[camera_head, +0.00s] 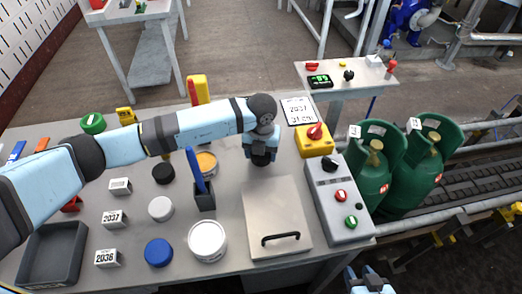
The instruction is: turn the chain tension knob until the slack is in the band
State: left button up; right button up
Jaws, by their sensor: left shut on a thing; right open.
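My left gripper (262,158) points down over the grey table, right of the orange-topped tin. It is shut on a dark knob-like thing, mostly hidden beneath it, so I cannot tell if this is the chain tension knob. A black knob (332,163) shows on top of the grey control box (342,202), which also has a red and a green button. My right gripper (371,283) is open and empty at the bottom edge, partly cut off.
Two green gas cylinders (372,178) (418,165) stand by the conveyor (463,160) at right. A yellow box with a red knob (315,139) is near my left gripper. A lidded panel (275,215), a blue-handled brush (197,172), tins and caps crowd the table (228,255).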

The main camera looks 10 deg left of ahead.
pick_arm(q)
jog(key=shift+r+n, duration=0.1)
jog(key=shift+n, duration=0.5)
jog(key=o, duration=0.9)
notch_tip(320, 180, up, 14)
jog(key=shift+f, duration=0.1)
jog(key=shift+f, duration=0.1)
dwell(0.4)
